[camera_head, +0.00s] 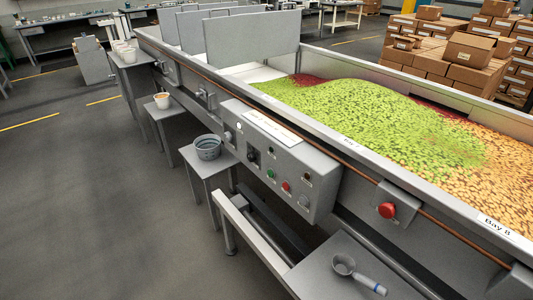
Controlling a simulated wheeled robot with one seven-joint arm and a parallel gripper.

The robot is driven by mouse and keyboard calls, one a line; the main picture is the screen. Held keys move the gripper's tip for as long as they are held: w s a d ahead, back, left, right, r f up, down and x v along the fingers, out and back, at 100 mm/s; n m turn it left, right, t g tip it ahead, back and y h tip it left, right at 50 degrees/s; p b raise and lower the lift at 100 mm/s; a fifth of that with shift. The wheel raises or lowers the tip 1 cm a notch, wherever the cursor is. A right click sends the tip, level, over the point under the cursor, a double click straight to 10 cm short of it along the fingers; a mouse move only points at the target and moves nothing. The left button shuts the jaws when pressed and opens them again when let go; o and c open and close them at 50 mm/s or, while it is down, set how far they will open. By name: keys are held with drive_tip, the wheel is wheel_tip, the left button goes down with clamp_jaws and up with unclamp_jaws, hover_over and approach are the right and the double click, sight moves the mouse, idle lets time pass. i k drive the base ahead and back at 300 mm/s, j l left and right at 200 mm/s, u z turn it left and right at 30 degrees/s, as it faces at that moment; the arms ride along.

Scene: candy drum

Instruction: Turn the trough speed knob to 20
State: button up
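A grey control panel (321,192) is fixed to the near side of the long trough (335,67). A dark knob (252,155) sits on the left part of its face, and a grey round knob (304,201) sits at the lower right. A green button (270,174) and a red button (285,186) lie between them. The lettering and scales are too small to read, so I cannot tell which knob is the trough speed knob or where it points. My gripper is not in view.
A large red button on a box (387,210) is right of the panel. A scoop (344,265) lies on a grey shelf (325,272) below. A bucket (208,147) and cup (162,101) stand on side tables. The floor (90,200) at left is clear.

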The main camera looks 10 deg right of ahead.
sight(251, 155)
drive_tip(key=i+j+u, duration=0.1)
drive_tip(key=i+j, duration=0.5)
drive_tip(key=i+j+u, duration=0.1)
drive_tip(key=i+j, duration=0.4)
drive_tip(key=i, duration=0.3)
